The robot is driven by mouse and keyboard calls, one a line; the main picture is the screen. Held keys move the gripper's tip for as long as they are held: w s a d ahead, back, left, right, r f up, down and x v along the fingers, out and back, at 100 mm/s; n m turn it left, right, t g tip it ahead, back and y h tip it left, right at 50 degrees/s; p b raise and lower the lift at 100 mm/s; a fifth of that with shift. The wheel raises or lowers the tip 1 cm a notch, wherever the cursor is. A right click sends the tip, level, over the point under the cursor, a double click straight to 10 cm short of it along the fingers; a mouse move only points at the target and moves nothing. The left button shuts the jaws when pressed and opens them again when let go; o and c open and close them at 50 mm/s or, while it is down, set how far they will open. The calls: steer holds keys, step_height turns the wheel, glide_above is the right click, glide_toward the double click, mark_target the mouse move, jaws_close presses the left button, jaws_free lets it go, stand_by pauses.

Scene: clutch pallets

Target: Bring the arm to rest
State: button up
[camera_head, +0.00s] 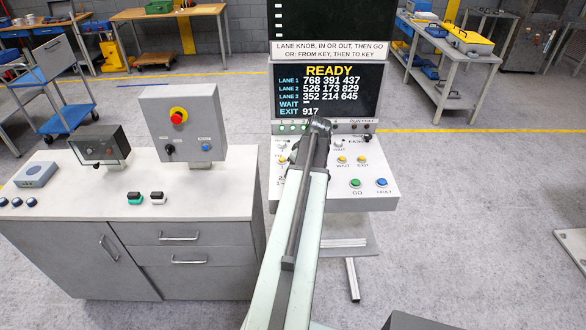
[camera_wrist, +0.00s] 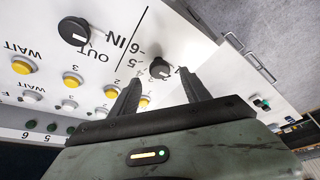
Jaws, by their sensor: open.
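My arm reaches forward from the bottom of the head view over the white control console (camera_head: 385,198). My gripper (camera_wrist: 158,88) shows in the wrist view with its two dark fingers apart and nothing between them. Just beyond the fingertips are a black knob (camera_wrist: 159,68) and a yellow button (camera_wrist: 143,101) on the panel. Another black knob (camera_wrist: 73,31), beside the words OUT and IN, lies farther left. In the head view my arm hides the middle of the console panel, and the gripper's fingers cannot be made out there. I cannot tell whether a fingertip touches the panel.
A screen (camera_head: 328,92) reading READY stands behind the console. A grey cabinet (camera_head: 185,232) with a switch box (camera_head: 186,120) and small devices stands to the left. Workbenches stand at the back. The floor (camera_head: 480,240) to the right is largely clear.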

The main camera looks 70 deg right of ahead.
steer(key=p+v, duration=0.2)
steer(key=v, duration=0.1)
steer(key=shift+s+r, duration=0.15)
steer(key=shift+r, duration=0.15)
